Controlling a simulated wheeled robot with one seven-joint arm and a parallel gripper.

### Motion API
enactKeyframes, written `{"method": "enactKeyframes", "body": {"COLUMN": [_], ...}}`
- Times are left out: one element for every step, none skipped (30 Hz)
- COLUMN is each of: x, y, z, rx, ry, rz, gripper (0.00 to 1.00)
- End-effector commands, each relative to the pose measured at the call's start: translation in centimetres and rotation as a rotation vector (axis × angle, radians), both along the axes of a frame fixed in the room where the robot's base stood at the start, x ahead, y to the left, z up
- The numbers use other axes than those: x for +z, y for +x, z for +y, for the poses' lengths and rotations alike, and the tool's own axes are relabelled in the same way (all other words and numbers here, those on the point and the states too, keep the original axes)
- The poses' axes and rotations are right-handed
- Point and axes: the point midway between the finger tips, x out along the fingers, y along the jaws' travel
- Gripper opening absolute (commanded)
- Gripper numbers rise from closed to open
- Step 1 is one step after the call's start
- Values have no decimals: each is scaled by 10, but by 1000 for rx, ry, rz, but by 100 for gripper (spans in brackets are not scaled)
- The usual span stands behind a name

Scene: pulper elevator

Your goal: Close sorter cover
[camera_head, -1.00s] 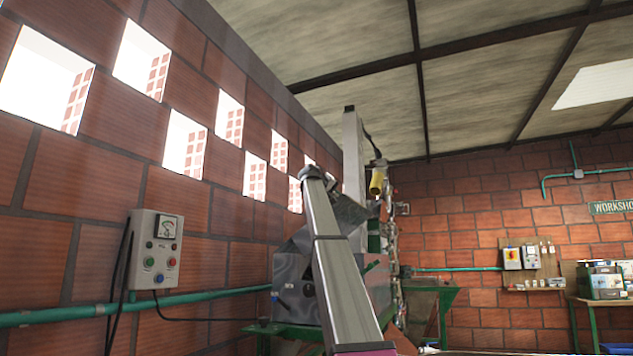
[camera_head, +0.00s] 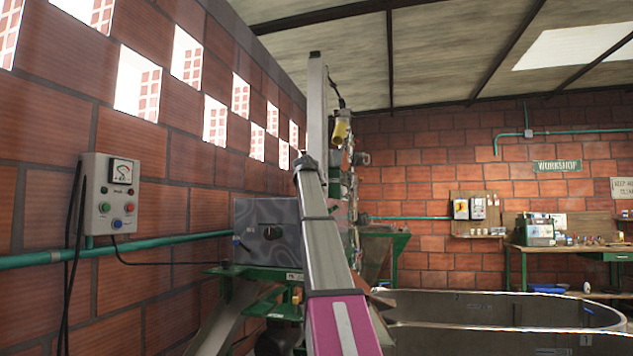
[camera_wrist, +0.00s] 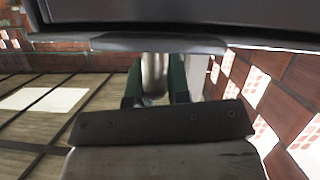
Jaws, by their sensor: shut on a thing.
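My gripper is hidden in the head view. In the wrist view my gripper (camera_wrist: 160,98) is close up, shut on what appears to be the sorter cover. A dark bar with small screws crosses a grey plate (camera_wrist: 165,162) there. The exact contact is unclear.
A control box (camera_head: 110,195) hangs on the left brick wall, above a green pipe (camera_head: 175,243). A tall grey column (camera_head: 316,105) rises behind my arm. A large tank (camera_head: 470,308) stands at the lower right, with a workbench (camera_head: 560,250) beyond it.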

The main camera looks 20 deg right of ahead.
Motion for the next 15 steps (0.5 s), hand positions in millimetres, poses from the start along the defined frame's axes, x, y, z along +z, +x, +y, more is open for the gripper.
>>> {"method": "enactKeyframes", "body": {"x": [-4,-4,-6,-6,-7,-7,-8,-8,-9,-9,-10,-10,-10,-10,-10], "y": [-2,-2,-2,-2,-2,-2,-2,-2,-2,-2,-2,-2,-3,-2,-3], "z": [-1,-1,-1,-1,-1,-1,-1,-1,-1,-1,-1,-1,-1,-1,-1], "rx": [-1,-2,-2,-3,-2,-3,-3,-3,-4,-4,-4,-3,-3,-3,-3], "ry": [3,4,6,8,9,11,11,11,11,12,12,13,13,13,12], "rz": [0,-1,-1,-2,-1,-1,0,1,2,3,3,4,4,4,4], "gripper": [0,0,0,0,0,0,0,0,0,0,0,0,0,21,34]}}
